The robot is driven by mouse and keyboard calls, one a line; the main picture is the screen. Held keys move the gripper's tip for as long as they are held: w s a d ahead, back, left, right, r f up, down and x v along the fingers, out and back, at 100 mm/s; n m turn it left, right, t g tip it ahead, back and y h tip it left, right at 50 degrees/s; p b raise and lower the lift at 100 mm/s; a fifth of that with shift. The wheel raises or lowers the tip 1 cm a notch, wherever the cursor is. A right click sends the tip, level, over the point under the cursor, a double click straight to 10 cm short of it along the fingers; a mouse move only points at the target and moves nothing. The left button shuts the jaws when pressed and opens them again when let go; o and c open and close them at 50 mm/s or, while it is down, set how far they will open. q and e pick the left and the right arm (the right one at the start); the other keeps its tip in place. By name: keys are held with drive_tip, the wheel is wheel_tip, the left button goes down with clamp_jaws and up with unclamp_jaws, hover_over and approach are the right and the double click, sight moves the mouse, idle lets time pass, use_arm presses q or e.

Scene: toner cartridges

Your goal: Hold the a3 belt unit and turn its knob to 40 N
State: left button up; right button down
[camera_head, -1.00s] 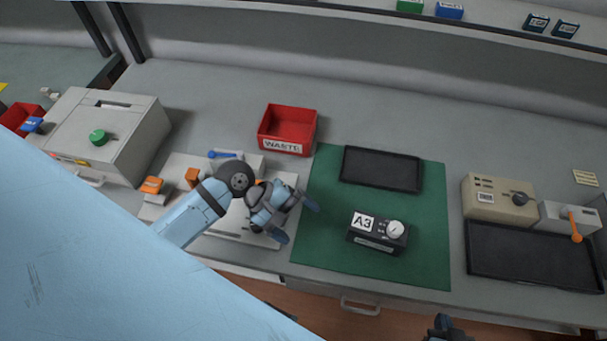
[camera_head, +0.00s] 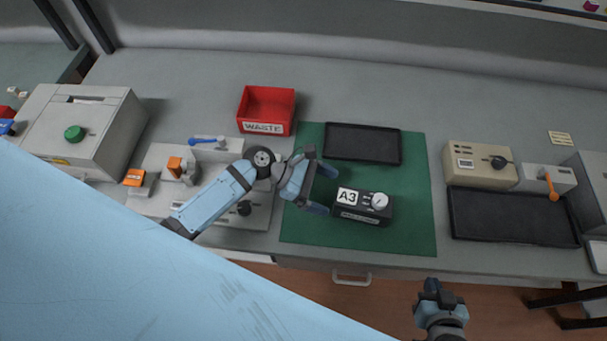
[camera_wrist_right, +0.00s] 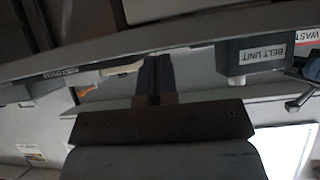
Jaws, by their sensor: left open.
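The A3 belt unit (camera_head: 361,214) is a small black box with a white A3 label and a white round knob (camera_head: 380,201) on top. It rests on the green mat (camera_head: 400,238). The knob's scale is too small to read. My left gripper (camera_head: 324,188) is open at the unit's left end, its fingers pointing right towards it, with nothing between them. My right gripper (camera_head: 432,288) is in front of the bench edge, right of and below the unit; its fingers are together and empty. The right wrist view shows the fingers (camera_wrist_right: 155,75) and the unit's BELT UNIT label (camera_wrist_right: 262,53) upside down.
A black tray (camera_head: 362,127) lies on the mat behind the unit. A red WASTE bin (camera_head: 266,91) stands behind left. A beige box (camera_head: 480,178), an orange-lever device (camera_head: 545,178) and a larger black tray (camera_head: 512,238) are at the right. The mat right of the unit is clear.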

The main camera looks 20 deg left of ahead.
sight(340, 198)
use_arm(q)
drive_tip(key=shift+x, duration=2.25)
